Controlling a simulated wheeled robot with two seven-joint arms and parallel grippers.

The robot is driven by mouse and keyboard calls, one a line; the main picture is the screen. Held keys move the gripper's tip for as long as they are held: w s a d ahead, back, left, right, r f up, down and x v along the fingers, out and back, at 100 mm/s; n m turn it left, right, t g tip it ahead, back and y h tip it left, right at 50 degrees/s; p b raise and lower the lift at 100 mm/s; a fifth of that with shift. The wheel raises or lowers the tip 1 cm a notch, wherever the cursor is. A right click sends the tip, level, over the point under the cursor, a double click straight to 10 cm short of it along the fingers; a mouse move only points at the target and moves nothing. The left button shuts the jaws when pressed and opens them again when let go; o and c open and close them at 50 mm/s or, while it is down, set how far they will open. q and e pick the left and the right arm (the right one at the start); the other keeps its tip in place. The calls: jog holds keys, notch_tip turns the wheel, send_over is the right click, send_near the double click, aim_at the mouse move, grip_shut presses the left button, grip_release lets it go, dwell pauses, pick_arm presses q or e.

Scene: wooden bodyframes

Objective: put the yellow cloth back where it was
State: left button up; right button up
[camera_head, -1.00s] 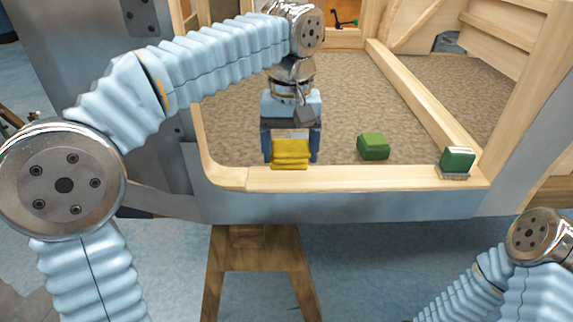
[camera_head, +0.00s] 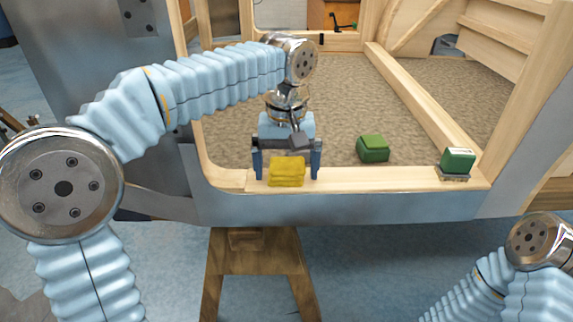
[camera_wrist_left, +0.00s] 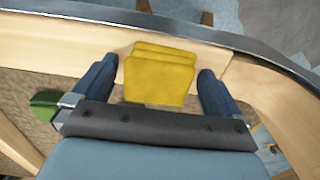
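The yellow cloth (camera_head: 286,173), a folded pad, rests on the light wooden sill (camera_head: 400,179) at the front of the frame, toward its left end. My left gripper (camera_head: 287,174) points down over it, with one finger on each side. In the left wrist view, the cloth (camera_wrist_left: 160,75) sits between the two fingers (camera_wrist_left: 158,88) with narrow gaps at both sides, so the gripper looks open. The cloth's underside is hidden. My right gripper is out of view; only part of the right arm shows at the lower right.
A green block (camera_head: 373,148) lies on the brown carpeted floor just behind the sill. A green-and-white item (camera_head: 457,161) stands on a grey base at the sill's right end. A wooden trestle (camera_head: 255,255) stands below. The sill between the cloth and that item is clear.

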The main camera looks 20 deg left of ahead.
aim_at(286, 165)
pick_arm(q)
notch_tip(286, 165, up, 12)
jog(key=p, duration=0.3)
jog(key=shift+r, duration=0.2)
